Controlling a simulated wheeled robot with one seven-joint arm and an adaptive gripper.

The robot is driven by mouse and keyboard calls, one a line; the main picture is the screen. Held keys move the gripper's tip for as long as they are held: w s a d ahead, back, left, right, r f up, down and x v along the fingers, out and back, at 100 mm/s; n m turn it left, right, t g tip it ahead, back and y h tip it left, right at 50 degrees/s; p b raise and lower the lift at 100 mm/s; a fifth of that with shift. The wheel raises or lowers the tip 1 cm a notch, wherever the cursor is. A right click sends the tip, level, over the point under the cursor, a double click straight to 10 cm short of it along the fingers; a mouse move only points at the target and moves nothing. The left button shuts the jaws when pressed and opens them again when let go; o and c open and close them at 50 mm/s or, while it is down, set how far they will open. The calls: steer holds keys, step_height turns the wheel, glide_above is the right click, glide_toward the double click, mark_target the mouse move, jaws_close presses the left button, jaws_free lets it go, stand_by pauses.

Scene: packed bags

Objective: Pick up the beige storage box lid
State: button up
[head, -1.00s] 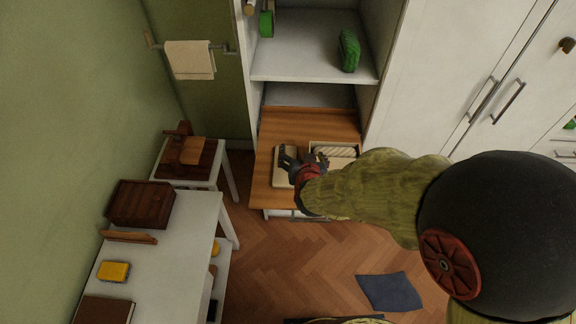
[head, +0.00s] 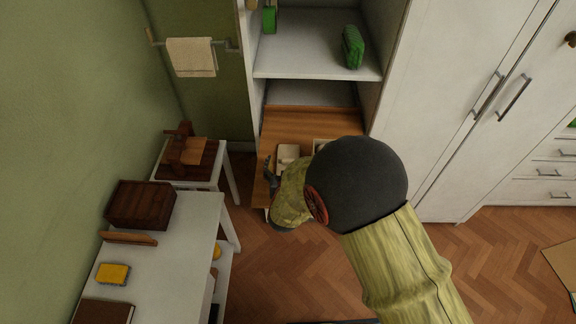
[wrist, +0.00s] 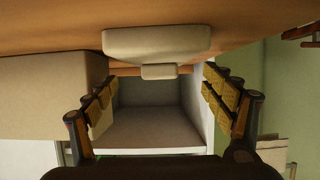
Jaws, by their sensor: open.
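The beige storage box lid (head: 288,152) lies flat on the wooden drawer surface below the white shelf in the head view. In the wrist view the lid (wrist: 157,42) shows edge-on, with a small tab, ahead of my fingertips and roughly centred between them. My gripper (wrist: 159,86) is open and empty. In the head view the gripper (head: 268,172) is at the left front of the lid, partly hidden by my arm. The beige box (wrist: 48,95) is beside the lid, at the left in the wrist view; my arm mostly hides it in the head view.
The drawer's wooden surface (head: 300,120) stands pulled out under a shelf (head: 310,60) with a green bag (head: 353,47). A small white table (head: 187,182) with a wooden thing stands close on the left. White cupboard doors (head: 450,90) rise on the right.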

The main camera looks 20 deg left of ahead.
steer(key=shift+w+a+f, duration=0.15)
steer(key=shift+w+f, duration=0.1)
steer(key=shift+w, duration=0.3)
steer(key=shift+c, duration=0.8)
steer(key=c, duration=1.1)
steer(key=shift+c, duration=0.5)
